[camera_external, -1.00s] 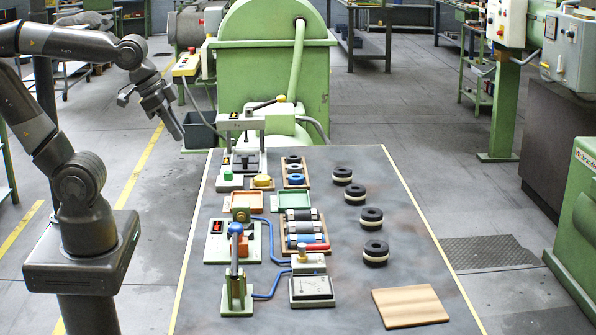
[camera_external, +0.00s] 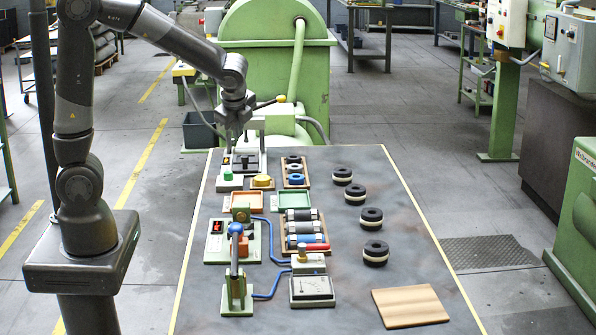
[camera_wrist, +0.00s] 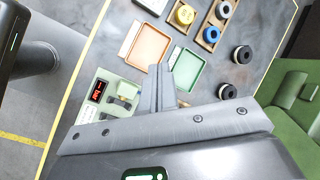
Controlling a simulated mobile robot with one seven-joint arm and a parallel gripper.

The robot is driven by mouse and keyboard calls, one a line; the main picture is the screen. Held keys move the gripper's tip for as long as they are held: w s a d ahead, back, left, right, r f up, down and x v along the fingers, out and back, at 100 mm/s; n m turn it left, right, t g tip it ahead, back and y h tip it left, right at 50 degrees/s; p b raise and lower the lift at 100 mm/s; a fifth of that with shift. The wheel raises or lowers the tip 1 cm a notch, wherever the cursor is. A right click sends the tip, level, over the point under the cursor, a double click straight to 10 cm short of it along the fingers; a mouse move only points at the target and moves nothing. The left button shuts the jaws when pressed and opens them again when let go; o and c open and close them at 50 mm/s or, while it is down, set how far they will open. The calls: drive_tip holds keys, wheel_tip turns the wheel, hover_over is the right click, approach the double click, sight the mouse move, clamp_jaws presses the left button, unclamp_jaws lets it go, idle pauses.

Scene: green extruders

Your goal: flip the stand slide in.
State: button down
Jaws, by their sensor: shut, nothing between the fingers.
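A grey and pale green stand (camera_external: 256,122) with a lever and a dark block on its base is at the far left end of the table. Which part of it is the slide I cannot tell. My gripper (camera_external: 236,138) points down, in front of the stand's upper part from this camera, and hides some of it. Whether it touches the stand is unclear. In the wrist view my gripper (camera_wrist: 161,72) is shut and empty, its fingers side by side. The stand is not clearly seen there.
An orange tray (camera_external: 244,203) and a green tray (camera_external: 296,201) lie nearer on the table. A lever device (camera_external: 236,272), a meter (camera_external: 312,290) and a control box (camera_external: 222,243) are closer still. Several black rings stand at the right. A wooden board (camera_external: 410,306) lies front right.

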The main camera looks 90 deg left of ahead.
sight(247, 163)
drive_tip(key=w+a+f+m+g+y, duration=0.1)
drive_tip(key=w+a+f+m, duration=0.1)
drive_tip(key=a+f, duration=0.3)
drive_tip(key=w+a+f+m+g+y, duration=0.1)
drive_tip(key=a+f+m, duration=0.3)
drive_tip(key=a, duration=0.5)
drive_tip(key=shift+w+f+g, duration=0.3)
drive_tip(key=shift+w+f, duration=0.55)
drive_tip(key=x, duration=0.9)
drive_tip(key=shift+s+a+f, duration=0.1)
drive_tip(key=shift+a+f, duration=0.05)
drive_tip(key=shift+a, duration=0.15)
drive_tip(key=a, duration=0.3)
drive_tip(key=shift+s+a+f, duration=0.1)
drive_tip(key=shift+s+a, duration=0.05)
drive_tip(key=shift+s, duration=0.25)
drive_tip(key=shift+s+a, duration=0.1)
drive_tip(key=shift+a, duration=0.3)
